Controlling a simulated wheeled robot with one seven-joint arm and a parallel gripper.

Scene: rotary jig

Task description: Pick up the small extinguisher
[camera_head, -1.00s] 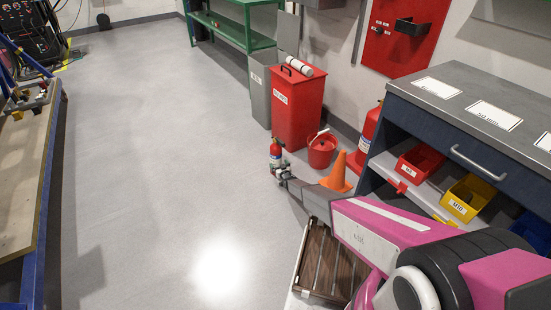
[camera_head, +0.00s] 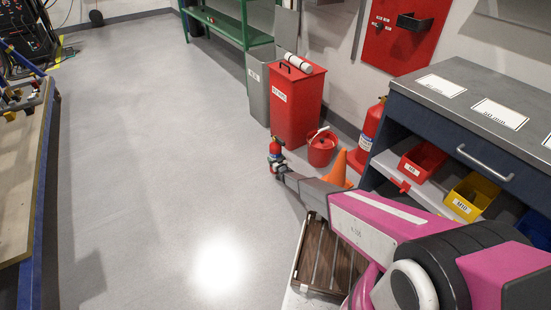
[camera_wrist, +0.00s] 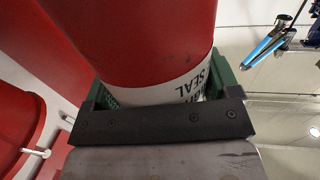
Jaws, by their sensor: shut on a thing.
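The small extinguisher (camera_head: 275,146) is red and upright near the middle of the head view. My gripper (camera_head: 277,164) is shut on its body. In the wrist view the extinguisher (camera_wrist: 140,35) is a large red cylinder with a white lettered label, between the green pads of my gripper (camera_wrist: 158,92). Its base is hidden by the gripper, and I cannot tell whether it touches the floor.
A red bin (camera_head: 297,105), a red bucket (camera_head: 321,150), an orange cone (camera_head: 344,169) and a larger extinguisher (camera_head: 370,128) stand to the right. A workbench (camera_head: 450,85) with coloured bins is beyond my arm. The floor (camera_head: 165,150) left of the gripper is clear.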

